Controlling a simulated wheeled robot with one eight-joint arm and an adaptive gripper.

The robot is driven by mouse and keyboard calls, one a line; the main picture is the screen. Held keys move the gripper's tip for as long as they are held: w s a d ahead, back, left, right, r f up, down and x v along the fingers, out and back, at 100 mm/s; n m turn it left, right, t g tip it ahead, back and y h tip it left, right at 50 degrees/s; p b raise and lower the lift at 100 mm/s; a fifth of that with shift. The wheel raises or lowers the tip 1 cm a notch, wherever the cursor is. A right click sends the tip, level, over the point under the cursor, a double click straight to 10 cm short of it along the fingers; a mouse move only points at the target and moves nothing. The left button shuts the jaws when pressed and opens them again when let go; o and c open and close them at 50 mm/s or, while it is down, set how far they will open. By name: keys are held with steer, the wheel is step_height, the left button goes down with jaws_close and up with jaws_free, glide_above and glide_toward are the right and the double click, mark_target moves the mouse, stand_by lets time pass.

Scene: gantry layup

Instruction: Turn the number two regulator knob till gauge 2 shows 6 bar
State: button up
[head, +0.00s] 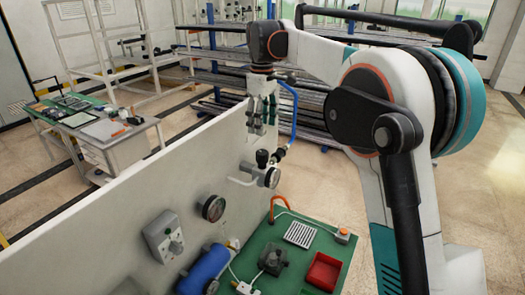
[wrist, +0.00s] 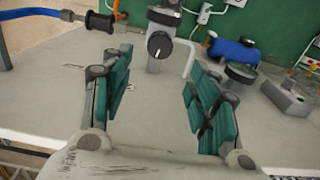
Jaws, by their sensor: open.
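A regulator with a black knob (head: 262,157) stands at the top edge of the white panel in the head view. In the wrist view a round black knob with a white mark (wrist: 160,44) lies beyond and between the fingertips. A small round gauge (head: 272,178) sits just below the knob; its reading is too small to tell. No number label is legible, so I cannot tell which regulator is number two. My gripper (head: 262,118) points down above the knob, apart from it. It also shows in the wrist view (wrist: 160,78), its teal-padded fingers spread and empty.
A blue hose (head: 294,110) runs beside my gripper to a black fitting (wrist: 98,21). A blue cylinder (head: 205,268) and red tray (head: 323,271) are lower down.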

mark_target(262, 152)
step_height(262, 152, down, 11)
steer(key=shift+f+p, duration=0.2)
steer(key=shift+p, duration=0.3)
steer(key=c, duration=1.1)
